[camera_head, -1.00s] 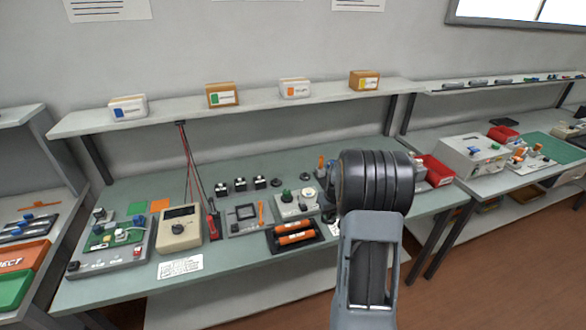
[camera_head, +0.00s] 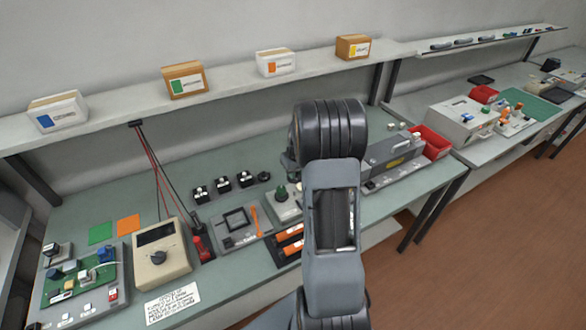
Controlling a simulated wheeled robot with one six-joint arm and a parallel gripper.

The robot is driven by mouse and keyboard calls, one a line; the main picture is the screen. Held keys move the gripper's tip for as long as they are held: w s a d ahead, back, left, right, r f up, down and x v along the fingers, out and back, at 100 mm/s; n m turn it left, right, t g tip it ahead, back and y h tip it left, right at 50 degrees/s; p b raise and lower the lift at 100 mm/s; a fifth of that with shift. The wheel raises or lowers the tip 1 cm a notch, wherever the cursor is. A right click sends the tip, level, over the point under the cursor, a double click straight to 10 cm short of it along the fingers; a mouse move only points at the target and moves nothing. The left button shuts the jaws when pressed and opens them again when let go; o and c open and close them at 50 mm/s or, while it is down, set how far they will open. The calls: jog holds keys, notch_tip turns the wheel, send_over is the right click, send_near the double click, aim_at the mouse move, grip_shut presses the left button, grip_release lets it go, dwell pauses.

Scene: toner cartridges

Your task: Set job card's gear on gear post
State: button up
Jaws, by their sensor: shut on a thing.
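A white card with printed lines (camera_head: 172,303) lies at the bench's front edge, below the multimeter; its text is too small to read. A grey unit with a green knob (camera_head: 282,192) stands mid-bench, partly covered by my arm. I cannot pick out a gear or the gear post for certain. My arm rises through the middle of the view, and its black joint and grey link cover the bench behind them. My gripper's fingers are hidden behind the arm, along with anything between them.
A beige multimeter (camera_head: 161,256), a green circuit board (camera_head: 80,278) and a grey frame fixture (camera_head: 238,226) fill the bench's left half. Orange cylinders (camera_head: 290,238) lie near my arm. A red bin (camera_head: 431,142) stands at the right end. Boxes line the shelf (camera_head: 222,82) above.

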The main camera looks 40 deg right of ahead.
aim_at(296, 179)
jog(key=shift+f+b, duration=1.8)
jog(key=shift+f, duration=1.15)
jog(key=shift+f+b, duration=1.25)
jog(key=shift+f, duration=0.05)
jog(key=shift+s+f+b, duration=0.1)
jog(key=shift+b, duration=0.35)
jog(key=o, duration=0.9)
jog(key=shift+d, duration=0.1)
jog(key=shift+o, duration=0.2)
